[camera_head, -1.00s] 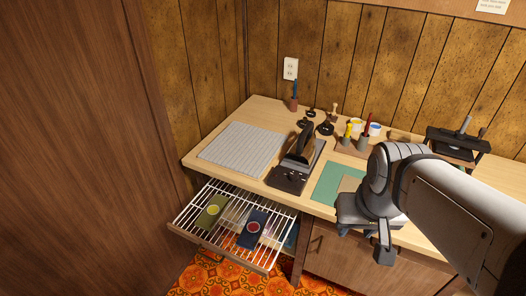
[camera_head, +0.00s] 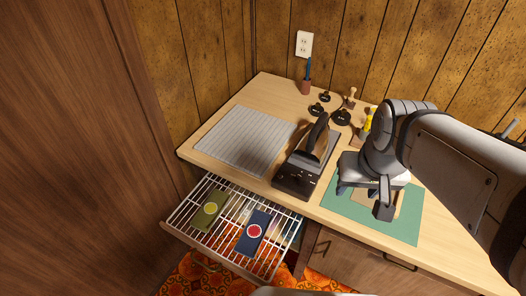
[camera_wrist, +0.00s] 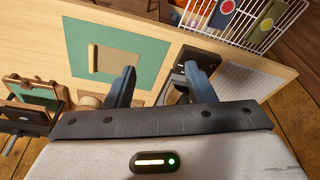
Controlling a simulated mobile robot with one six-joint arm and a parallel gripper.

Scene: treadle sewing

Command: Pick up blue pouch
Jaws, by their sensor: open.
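The blue pouch (camera_head: 254,231) is dark blue with a red round mark and lies flat on the white wire rack of the pulled-out drawer (camera_head: 176,218). It also shows at the top of the wrist view (camera_wrist: 224,15). My gripper (camera_head: 362,200) is open and empty above the green mat, to the right of the pouch and well apart from it. In the wrist view its two fingers (camera_wrist: 163,88) are spread with nothing between them.
An olive pouch (camera_head: 210,210) lies left of the blue one on the rack. On the table are an iron on a black stand (camera_head: 295,182), a grey ribbed pad (camera_head: 240,140) and a green mat (camera_head: 398,228). A tall wooden panel (camera_head: 75,150) stands at left.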

